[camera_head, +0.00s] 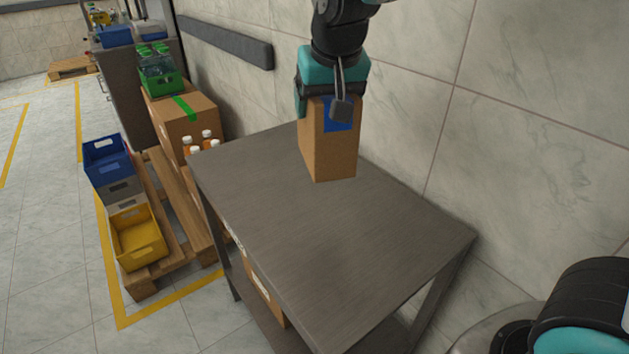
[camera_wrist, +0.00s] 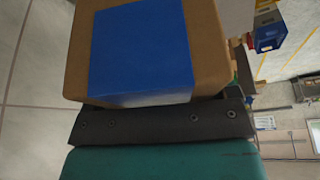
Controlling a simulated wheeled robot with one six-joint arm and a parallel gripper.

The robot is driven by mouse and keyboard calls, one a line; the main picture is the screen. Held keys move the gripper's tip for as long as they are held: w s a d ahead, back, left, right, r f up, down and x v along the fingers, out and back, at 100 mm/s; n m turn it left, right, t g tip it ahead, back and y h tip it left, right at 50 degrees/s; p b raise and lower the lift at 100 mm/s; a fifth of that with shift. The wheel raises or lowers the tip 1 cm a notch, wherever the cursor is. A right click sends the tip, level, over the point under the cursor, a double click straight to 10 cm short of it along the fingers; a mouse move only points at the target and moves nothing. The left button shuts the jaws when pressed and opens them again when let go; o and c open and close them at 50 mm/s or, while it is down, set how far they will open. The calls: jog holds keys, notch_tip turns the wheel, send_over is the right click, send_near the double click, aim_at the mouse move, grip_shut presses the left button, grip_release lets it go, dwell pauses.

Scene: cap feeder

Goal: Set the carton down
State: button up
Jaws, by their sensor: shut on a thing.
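A brown carton (camera_head: 328,155) with a blue patch on it is upright at the far side of the grey table (camera_head: 290,240). My gripper (camera_head: 332,100) comes from above and is shut on the carton's upper part. In the head view the carton's lower end appears at the tabletop, but I cannot tell whether it touches or hangs just above it. In the wrist view the carton (camera_wrist: 215,45) with its blue patch fills the upper middle, right against the gripper (camera_wrist: 160,125).
The tabletop in front of the carton is bare. A tiled wall (camera_head: 420,60) rises close behind. To the left, a wooden pallet (camera_head: 180,210) bears a large box (camera_head: 185,115) with a green crate (camera_head: 160,82) on it. Blue (camera_head: 108,160) and yellow (camera_head: 137,238) crates stand beside.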

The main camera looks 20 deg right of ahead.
aim_at(335, 147)
notch_tip(335, 147, down, 17)
jog(key=shift+r+b, duration=0.2)
jog(key=shift+b, duration=0.25)
jog(key=shift+f, duration=0.15)
jog(key=o, duration=1.4)
jog(key=v, duration=1.1)
jog(key=shift+s+d+r+p, duration=0.1)
jog(key=shift+r+p, duration=0.25)
jog(key=shift+r, duration=0.05)
jog(key=s+a+n+g+y, duration=0.1)
jog(key=s+n, duration=0.1)
jog(key=s, duration=0.4)
jog(key=s+a+r+n+g+y, duration=0.1)
jog(key=s+n+g+y, duration=0.1)
jog(key=s, duration=0.5)
jog(key=s+a+r+n+g+y, duration=0.1)
jog(key=s+n, duration=0.3)
jog(key=s, duration=0.3)
jog(key=shift+s+a+r+g+y, duration=0.2)
jog(key=shift+a+r+g+y, duration=0.1)
jog(key=shift+a, duration=0.1)
